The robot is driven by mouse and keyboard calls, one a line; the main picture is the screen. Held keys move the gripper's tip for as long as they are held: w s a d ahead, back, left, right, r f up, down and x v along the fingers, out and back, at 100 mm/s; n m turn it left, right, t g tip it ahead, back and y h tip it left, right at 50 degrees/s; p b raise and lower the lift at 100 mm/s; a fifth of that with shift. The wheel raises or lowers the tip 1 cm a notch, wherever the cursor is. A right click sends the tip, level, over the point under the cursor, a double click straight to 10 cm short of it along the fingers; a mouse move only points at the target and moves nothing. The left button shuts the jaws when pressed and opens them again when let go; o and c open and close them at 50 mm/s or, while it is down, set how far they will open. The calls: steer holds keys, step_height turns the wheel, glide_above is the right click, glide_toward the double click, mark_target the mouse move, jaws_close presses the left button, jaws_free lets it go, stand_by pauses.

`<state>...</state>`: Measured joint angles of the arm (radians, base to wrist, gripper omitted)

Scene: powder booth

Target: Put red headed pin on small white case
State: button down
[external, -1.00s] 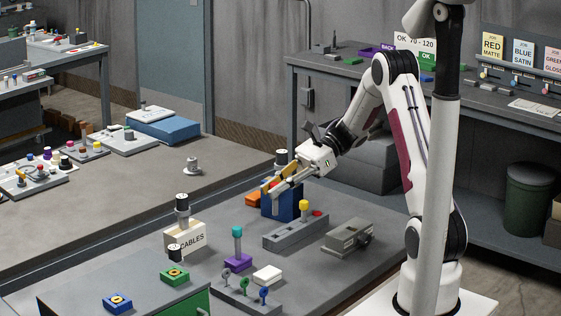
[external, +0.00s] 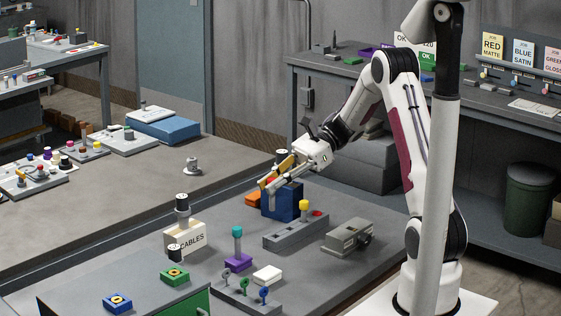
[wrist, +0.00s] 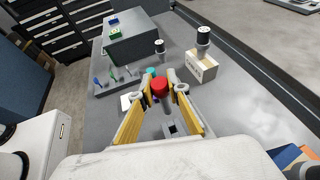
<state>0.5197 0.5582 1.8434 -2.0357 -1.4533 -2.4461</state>
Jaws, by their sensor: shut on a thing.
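The red headed pin (wrist: 160,85) is between my fingertips in the wrist view, red head towards the camera and grey shaft pointing down. My gripper (wrist: 163,92) is shut on it, with yellow-padded fingers on either side. The small white case (external: 268,273) lies flat on the grey table, nearer the front than my gripper. It also shows in the wrist view (wrist: 126,102), partly beside the left finger.
A grey slotted block (external: 290,234) holds a yellow headed pin (external: 303,206). Small upright keys (external: 244,285) stand beside the white case. A blue box (external: 283,205) and a CABLES box (external: 184,237) stand nearby.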

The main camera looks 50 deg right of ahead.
steer(key=s+a+r, duration=0.1)
steer(key=s+a, duration=0.9)
steer(key=a, duration=0.3)
steer(key=shift+r, duration=0.2)
steer(key=shift+f, duration=0.1)
steer(key=shift+f, duration=2.85)
steer(key=shift+f, duration=0.1)
steer(key=shift+f, duration=1.95)
steer(key=shift+f, duration=0.1)
